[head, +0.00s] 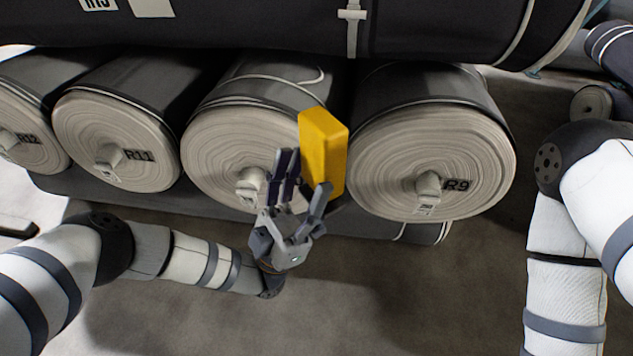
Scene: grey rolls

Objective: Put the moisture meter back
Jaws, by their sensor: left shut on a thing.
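The moisture meter appears to be the yellow box-shaped thing (324,150) in the middle of the head view. My left gripper (306,182) is shut on its lower part. The meter is upright with a slight tilt, in front of the gap between the roll marked R9 (385,160) and the unlabelled-looking roll (225,145) to its left. I cannot tell whether it touches either roll. The fingers hide its lower left part, and no display shows. My right gripper is out of view; only my right arm shows at the right edge.
The roll marked R11 (85,140) and another roll (25,125) lie further left. A large dark wrapped roll (290,28) lies across the top, above the row. Core ends stick out from the roll faces. The grey floor (400,300) in front is clear.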

